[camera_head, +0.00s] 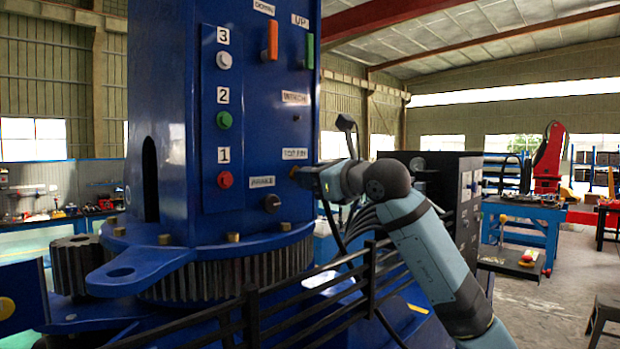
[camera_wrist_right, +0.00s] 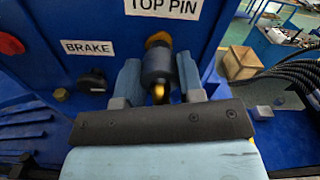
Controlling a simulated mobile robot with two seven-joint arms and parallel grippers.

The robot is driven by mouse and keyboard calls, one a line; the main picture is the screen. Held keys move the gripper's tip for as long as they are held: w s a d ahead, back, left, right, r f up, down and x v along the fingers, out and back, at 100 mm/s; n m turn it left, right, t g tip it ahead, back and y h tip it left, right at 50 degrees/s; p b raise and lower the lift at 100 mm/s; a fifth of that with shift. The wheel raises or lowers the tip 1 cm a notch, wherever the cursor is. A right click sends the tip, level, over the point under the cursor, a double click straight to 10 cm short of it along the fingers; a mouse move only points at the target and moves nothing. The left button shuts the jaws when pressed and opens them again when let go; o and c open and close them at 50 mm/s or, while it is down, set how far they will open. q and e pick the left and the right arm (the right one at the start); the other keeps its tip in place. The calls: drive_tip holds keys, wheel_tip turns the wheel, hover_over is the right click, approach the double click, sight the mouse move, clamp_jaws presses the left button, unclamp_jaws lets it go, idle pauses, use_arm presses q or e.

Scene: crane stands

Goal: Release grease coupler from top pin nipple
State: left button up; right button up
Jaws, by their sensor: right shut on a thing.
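The dark cylindrical grease coupler (camera_wrist_right: 157,66) sits between the two fingers of my right gripper (camera_wrist_right: 158,80) in the wrist view, with a brass-coloured piece at its near end. Its far end meets the brass top pin nipple (camera_wrist_right: 158,40) under the TOP PIN label (camera_wrist_right: 163,6); whether it is seated on it cannot be told. In the head view my right gripper (camera_head: 308,178) reaches in from the right to the blue column (camera_head: 175,100), below the TOP PIN plate (camera_head: 295,154), and the coupler is mostly hidden. My left gripper is not in view.
The brake fitting (camera_head: 272,203) sits lower left of the top pin. Black railings (camera_head: 310,297) cross in front of the column, and dark hoses (camera_head: 372,222) run beside my right arm. A black cabinet (camera_head: 465,205) stands to the right.

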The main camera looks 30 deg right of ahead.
drive_tip(key=b+v, duration=0.2)
drive_tip(key=v, duration=0.2)
idle(0.7)
drive_tip(key=shift+r, duration=0.1)
